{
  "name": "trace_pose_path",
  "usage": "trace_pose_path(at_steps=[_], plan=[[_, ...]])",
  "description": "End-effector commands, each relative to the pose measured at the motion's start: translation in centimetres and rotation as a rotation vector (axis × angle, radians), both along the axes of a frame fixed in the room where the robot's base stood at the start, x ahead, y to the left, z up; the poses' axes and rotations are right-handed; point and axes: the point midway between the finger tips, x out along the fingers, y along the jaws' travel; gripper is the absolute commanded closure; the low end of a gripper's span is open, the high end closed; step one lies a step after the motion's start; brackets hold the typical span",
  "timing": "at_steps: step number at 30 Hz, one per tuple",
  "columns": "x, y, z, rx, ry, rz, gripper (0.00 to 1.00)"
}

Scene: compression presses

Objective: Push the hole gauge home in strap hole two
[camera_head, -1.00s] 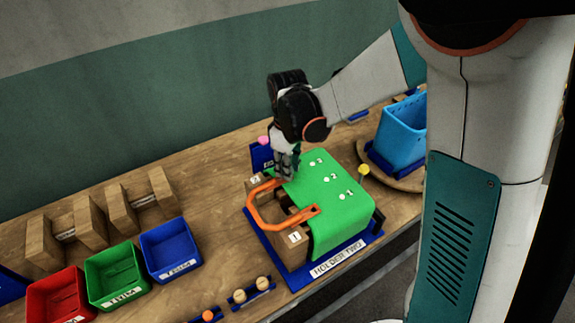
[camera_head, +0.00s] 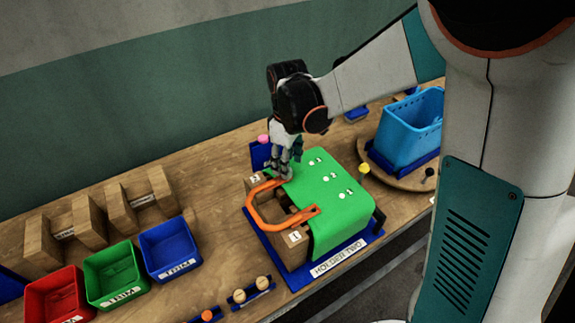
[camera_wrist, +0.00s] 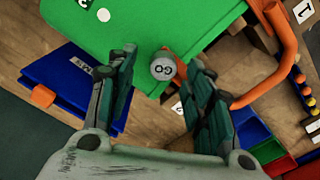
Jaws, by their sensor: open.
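The hole gauge (camera_wrist: 163,68) shows in the wrist view as a grey round end marked GO, seen end-on beside the green pad's edge. My gripper (camera_wrist: 166,75) is open, with its fingers on either side of the gauge and a gap visible around it. In the head view my gripper (camera_head: 287,168) hangs over the far end of the orange strap (camera_head: 256,212), near the wooden block plate marked 2 (camera_head: 255,178). The fingers hide the gauge there. The strap hole is hidden, and I cannot tell how deep the gauge sits.
The green pad (camera_head: 335,215) with numbered white dots lies on the blue holder beside the strap. A yellow knob (camera_head: 363,168) and a light-blue bin (camera_head: 408,130) stand to the right. Red, green and blue trays (camera_head: 170,248) stand at left. A pink knob (camera_head: 263,139) is behind my gripper.

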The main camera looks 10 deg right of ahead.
Motion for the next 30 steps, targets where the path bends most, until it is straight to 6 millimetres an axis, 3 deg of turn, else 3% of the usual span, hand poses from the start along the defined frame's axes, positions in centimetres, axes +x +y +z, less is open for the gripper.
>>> trace_pose_path(at_steps=[6,13,19,30], plan=[[-0.1,0.0,4.6,0.0,0.0,0.0,0.53],[0.0,0.0,8.3,0.0,0.0,0.0,0.53],[0.0,0.0,9.6,0.0,0.0,0.0,0.53],[0.0,0.0,9.7,0.0,0.0,0.0,0.53]])
